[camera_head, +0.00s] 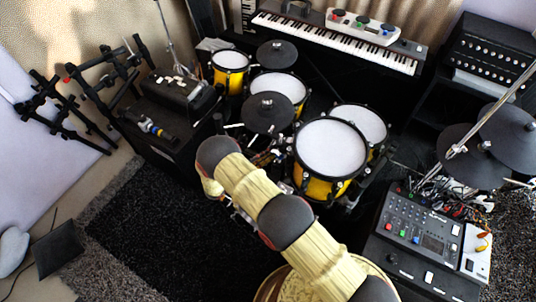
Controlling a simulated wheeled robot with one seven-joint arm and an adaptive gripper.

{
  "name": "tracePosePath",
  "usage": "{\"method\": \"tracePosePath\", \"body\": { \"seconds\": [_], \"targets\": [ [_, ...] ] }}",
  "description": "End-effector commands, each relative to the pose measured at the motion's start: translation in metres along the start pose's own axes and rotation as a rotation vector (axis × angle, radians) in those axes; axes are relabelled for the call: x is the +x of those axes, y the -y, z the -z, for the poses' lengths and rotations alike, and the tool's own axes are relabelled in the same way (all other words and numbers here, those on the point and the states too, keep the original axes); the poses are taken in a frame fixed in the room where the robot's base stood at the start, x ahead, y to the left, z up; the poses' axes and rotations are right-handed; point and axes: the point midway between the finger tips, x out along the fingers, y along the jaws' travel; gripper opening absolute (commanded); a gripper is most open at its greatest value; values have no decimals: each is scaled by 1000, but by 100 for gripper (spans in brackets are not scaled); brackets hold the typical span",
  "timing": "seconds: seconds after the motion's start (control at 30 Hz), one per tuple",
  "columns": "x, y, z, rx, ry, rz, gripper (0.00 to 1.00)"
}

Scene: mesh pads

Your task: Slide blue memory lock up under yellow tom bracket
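Yellow-shelled drums with white heads stand in the middle: a small tom (231,60) at the back left, another tom (278,88) beside it, a third (362,122) at the right, and a large front drum (330,147). The tom brackets are too small to tell apart, and I cannot pick out a blue memory lock for certain. A small item with blue and yellow parts (152,127) lies on the black box at the left. My cream arm reaches up from the bottom toward the drums. My gripper is hidden behind or below its far links.
Black cymbal pads (267,112) stand among the drums. A keyboard (340,38) is at the back. A mixer (425,232) stands at the lower right, with cymbals (472,157) above it. A black rack (95,88) is at the left. The dark rug (150,235) is mostly clear.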

Motion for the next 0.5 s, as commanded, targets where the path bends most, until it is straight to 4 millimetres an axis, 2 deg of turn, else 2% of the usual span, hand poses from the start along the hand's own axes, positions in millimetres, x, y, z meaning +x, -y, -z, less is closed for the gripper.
{"method": "tracePosePath", "body": {
  "seconds": [0.43,0.5],
  "targets": [
    [0,0,0,0,0,0,1],
    [0,0,0,0,0,0,0]
  ]
}}
